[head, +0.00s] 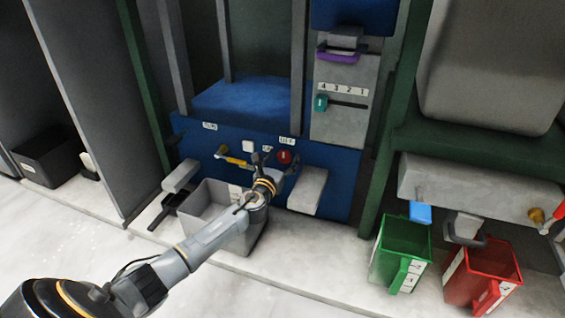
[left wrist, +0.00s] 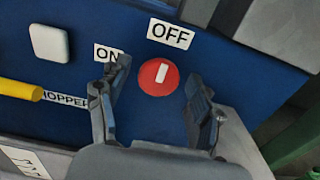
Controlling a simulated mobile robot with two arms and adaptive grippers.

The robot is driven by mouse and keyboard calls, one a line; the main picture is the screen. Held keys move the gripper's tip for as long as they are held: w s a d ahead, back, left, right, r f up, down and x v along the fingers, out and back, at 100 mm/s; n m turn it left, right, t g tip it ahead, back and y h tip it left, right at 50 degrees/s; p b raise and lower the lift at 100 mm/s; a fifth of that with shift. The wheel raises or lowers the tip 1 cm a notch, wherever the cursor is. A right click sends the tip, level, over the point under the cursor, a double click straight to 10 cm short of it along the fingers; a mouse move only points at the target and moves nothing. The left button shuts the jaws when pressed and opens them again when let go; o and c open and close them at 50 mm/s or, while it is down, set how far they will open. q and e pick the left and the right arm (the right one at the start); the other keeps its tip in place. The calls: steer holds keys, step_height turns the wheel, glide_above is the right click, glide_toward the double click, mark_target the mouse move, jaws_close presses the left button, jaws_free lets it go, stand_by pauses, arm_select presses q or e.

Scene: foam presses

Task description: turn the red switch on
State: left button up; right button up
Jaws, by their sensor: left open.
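The red switch (head: 284,157) is a round knob on the blue panel. In the left wrist view the red switch (left wrist: 158,78) has a white bar, slightly tilted, whose upper end points towards the OFF label (left wrist: 170,33). The ON label (left wrist: 107,54) is to its left. My left gripper (head: 276,166) is open in front of the panel, close to the switch. In the left wrist view its fingers (left wrist: 158,92) stand on either side of the switch, with nothing between them but the switch. Contact cannot be told. My right gripper is not in view.
A yellow handle (head: 233,161) and a white square button (head: 248,146) are left of the switch. A grey bin (head: 203,201) stands below the panel. A grey block (head: 307,190) juts out at the right. Green (head: 389,262) and red (head: 479,274) bins stand farther right.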

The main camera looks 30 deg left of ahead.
arm_select(q)
steer(key=shift+w, duration=0.1)
steer(key=c, duration=1.1)
steer(key=shift+n, duration=0.4)
steer(key=n, duration=0.4)
steer(key=shift+a, duration=0.15)
steer(key=n, duration=0.5)
steer(key=n+p, duration=0.1)
steer(key=n, duration=0.2)
steer(key=shift+a+f+n, duration=0.1)
steer(key=shift+n, duration=0.2)
steer(key=shift+f+n+p, duration=0.1)
steer(key=shift+n+p, duration=0.5)
steer(key=shift+n, duration=1.7)
